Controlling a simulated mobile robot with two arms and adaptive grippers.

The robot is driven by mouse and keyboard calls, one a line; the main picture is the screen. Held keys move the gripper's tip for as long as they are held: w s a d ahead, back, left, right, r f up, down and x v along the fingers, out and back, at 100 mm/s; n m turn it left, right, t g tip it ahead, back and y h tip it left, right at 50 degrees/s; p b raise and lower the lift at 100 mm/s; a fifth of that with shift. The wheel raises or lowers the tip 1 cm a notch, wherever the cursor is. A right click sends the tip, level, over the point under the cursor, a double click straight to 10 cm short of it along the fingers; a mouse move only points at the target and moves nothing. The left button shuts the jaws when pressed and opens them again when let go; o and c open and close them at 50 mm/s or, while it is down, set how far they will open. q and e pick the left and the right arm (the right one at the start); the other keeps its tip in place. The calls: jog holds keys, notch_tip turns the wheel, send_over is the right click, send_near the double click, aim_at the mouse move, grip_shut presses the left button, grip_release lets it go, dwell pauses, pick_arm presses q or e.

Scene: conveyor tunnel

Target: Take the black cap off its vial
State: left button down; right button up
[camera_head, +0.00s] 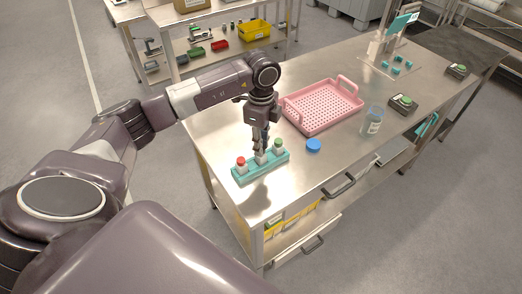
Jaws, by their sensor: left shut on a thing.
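A teal rack (262,167) stands on the steel table and holds three vials in a row. The middle vial (262,158) shows its pale body, and its top is hidden by my left gripper. My left gripper (261,149) points straight down and is shut at the top of this vial, where the black cap is. The cap itself is hard to tell apart from the dark fingers. The vial looks upright in the rack. My right gripper is not in view.
A red-capped vial (241,163) and a green-capped vial (278,146) stand close on either side. A blue lid (313,146), a clear jar (374,120) and a pink perforated tray (322,106) are on the table. The table's front right is mostly bare.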

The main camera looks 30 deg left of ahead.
pick_arm(q)
jog(key=shift+r+p, duration=0.55)
jog(key=shift+r, duration=0.4)
jog(key=shift+r+p, duration=1.8)
jog(key=shift+r, duration=0.75)
jog(key=shift+f, duration=0.1)
